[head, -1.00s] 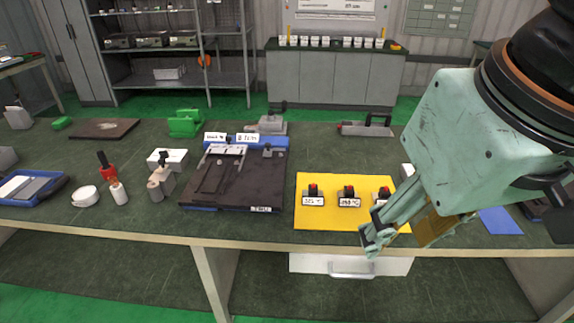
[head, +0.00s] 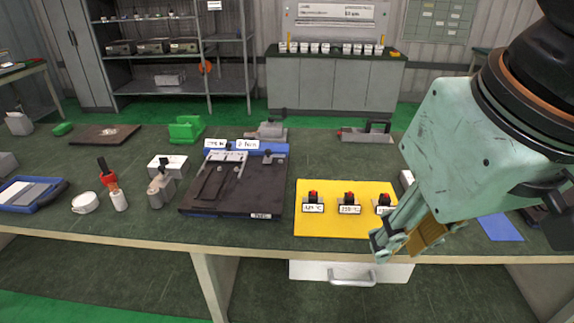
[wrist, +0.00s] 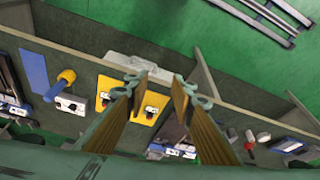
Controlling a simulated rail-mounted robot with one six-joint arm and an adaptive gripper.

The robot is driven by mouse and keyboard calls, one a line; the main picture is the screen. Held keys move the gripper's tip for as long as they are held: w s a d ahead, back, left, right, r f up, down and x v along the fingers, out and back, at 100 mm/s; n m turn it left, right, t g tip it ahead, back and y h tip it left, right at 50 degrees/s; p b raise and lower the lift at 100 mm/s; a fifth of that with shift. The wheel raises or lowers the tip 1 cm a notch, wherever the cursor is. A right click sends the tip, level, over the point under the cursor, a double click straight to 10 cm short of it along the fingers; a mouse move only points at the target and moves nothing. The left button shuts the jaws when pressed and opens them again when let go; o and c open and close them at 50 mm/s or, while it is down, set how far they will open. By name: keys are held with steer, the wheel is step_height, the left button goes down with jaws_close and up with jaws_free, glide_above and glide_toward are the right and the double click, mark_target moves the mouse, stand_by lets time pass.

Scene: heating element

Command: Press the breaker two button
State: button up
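Three small black switch units with red tops and white label plates stand in a row on a yellow mat (head: 322,229). They are the left unit (head: 313,202), the middle unit (head: 348,203) and the right unit (head: 384,202). The labels look like temperatures but are too small to read surely. My gripper (head: 385,246) is by the mat's front right corner, its fingers overlapping that corner in the head view. It is apart from the middle unit. In the wrist view my gripper (wrist: 160,88) is open and empty, and one finger covers part of the yellow mat (wrist: 103,84).
A dark board (head: 235,185) with a blue back edge lies left of the mat. A red-handled tool (head: 108,175), a white roll (head: 85,202) and a blue tray (head: 25,194) are further left. A drawer (head: 352,271) hangs under the bench's front edge.

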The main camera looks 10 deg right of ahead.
steer(key=shift+w+a+r, duration=0.1)
steer(key=shift+w+r, duration=0.1)
steer(key=shift+w, duration=0.15)
steer(key=c, duration=0.5)
steer(key=shift+w+a+r+p, duration=0.25)
steer(key=shift+w+r+p, duration=0.1)
steer(key=shift+w+p, duration=0.35)
jaws_close()
steer(key=w+a+r+y+p, duration=0.1)
steer(key=w+a+r+p, duration=0.1)
steer(key=w+p, duration=0.7)
steer(key=w+a+r+y+p, duration=0.15)
steer(key=w+p, duration=0.25)
steer(key=w, duration=0.8)
steer(key=w+d+f+m+h+p, duration=0.2)
steer(key=w+d+f+h+p, duration=0.1)
steer(key=w+f+p, duration=1)
steer(key=shift+w+d+f+m+g+p, duration=0.4)
steer(key=shift+w+d+p, duration=0.25)
steer(key=shift+w+p, duration=1.7)
steer(key=shift+s+p, duration=0.35)
